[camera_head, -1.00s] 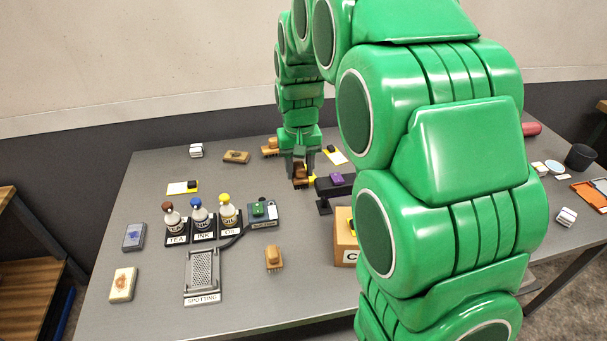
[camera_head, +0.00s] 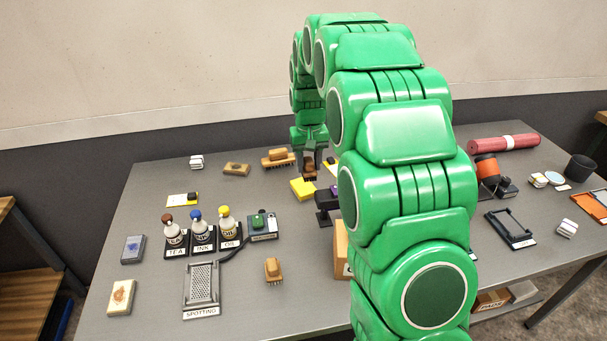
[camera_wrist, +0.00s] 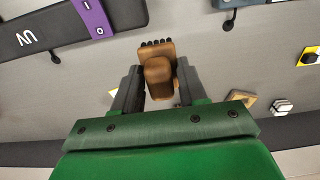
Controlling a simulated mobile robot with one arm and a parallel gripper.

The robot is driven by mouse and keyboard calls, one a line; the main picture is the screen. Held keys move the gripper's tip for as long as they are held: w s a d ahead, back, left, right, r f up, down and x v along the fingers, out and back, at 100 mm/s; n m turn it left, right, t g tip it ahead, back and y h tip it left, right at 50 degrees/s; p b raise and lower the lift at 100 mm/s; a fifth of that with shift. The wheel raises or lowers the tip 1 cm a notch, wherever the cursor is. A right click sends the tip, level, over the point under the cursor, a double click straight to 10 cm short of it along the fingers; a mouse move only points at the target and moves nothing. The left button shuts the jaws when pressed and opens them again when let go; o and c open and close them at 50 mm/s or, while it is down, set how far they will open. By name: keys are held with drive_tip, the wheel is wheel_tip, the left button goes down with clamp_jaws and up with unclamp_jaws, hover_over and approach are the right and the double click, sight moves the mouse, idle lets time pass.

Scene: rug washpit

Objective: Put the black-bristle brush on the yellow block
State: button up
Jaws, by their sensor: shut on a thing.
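My gripper (camera_head: 310,162) is shut on a brown wooden brush (camera_head: 310,172). In the wrist view the brush (camera_wrist: 158,72) sits between both fingers of my gripper (camera_wrist: 157,90), with dark bristle tufts showing at its far end. The yellow block (camera_head: 302,188) lies on the grey table, just below and slightly left of the held brush in the head view. The brush appears above the table and apart from the block. The block is not clearly visible in the wrist view.
A black UV lamp (camera_wrist: 60,25) with a purple part stands close by the block. Another brush (camera_head: 279,158) lies behind, left of my gripper. A smaller brush (camera_head: 273,270) lies in front. Bottles (camera_head: 199,230) stand left. My arm hides the table's middle right.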

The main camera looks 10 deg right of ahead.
drive_tip(key=w+f, duration=0.6)
drive_tip(key=w, duration=0.1)
drive_tip(key=shift+f, duration=0.25)
drive_tip(key=shift+w+d+f, duration=0.1)
drive_tip(key=shift+w+f, duration=0.35)
drive_tip(key=shift+f, duration=1.5)
drive_tip(key=shift+f, duration=0.1)
drive_tip(key=o, duration=1.1)
